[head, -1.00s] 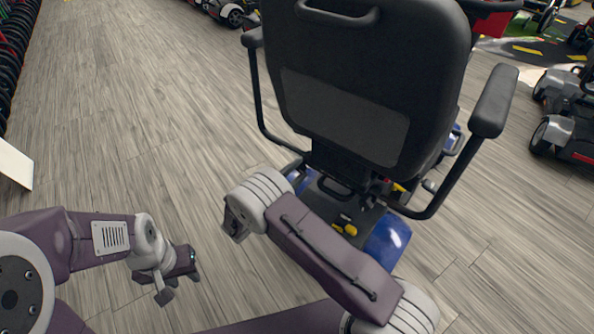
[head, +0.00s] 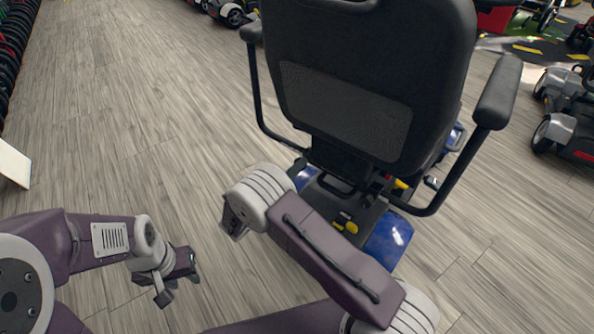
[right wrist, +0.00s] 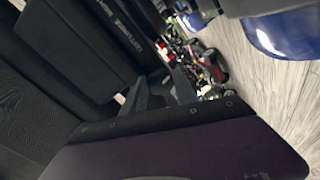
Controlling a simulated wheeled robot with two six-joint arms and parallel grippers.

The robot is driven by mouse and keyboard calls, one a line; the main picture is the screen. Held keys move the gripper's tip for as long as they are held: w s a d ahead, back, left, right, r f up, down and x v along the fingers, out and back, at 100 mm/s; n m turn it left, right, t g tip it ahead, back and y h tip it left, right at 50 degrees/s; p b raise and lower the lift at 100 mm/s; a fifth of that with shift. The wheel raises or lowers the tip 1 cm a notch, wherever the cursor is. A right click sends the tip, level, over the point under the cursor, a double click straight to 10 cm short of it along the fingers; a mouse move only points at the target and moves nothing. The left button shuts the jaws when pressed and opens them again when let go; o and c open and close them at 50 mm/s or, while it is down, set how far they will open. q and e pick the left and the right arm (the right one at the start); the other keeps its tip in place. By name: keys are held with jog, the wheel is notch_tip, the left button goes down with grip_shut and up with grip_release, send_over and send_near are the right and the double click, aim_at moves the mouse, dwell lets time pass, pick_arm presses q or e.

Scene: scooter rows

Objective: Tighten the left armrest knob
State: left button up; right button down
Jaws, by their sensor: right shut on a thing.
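The scooter seat's black backrest (head: 345,105) faces me in the head view. Its left armrest (head: 251,31) has a black tube running down to the seat's underside; the right armrest (head: 497,92) is on the other side. I cannot make out the left armrest knob in either view. My left gripper (head: 180,290) hangs open and empty above the floor at lower left. My right gripper's fingers (right wrist: 162,92) show in the right wrist view, close beside dark seat parts (right wrist: 75,45). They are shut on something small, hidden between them.
The scooter's blue rear fender (head: 390,240) is close to my right arm. Another scooter (head: 570,125) stands at the right, more at the back. Dark tyres (head: 12,50) line the left edge, with a white board (head: 14,165) below. The left floor is clear.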

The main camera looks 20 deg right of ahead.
jog(key=shift+f+m+b, duration=0.1)
jog(key=shift+m+b, duration=0.3)
jog(key=shift+m, duration=0.7)
jog(key=c, duration=1)
grip_release()
jog(key=shift+o, duration=0.2)
jog(key=p+v, duration=0.4)
jog(key=v, duration=0.5)
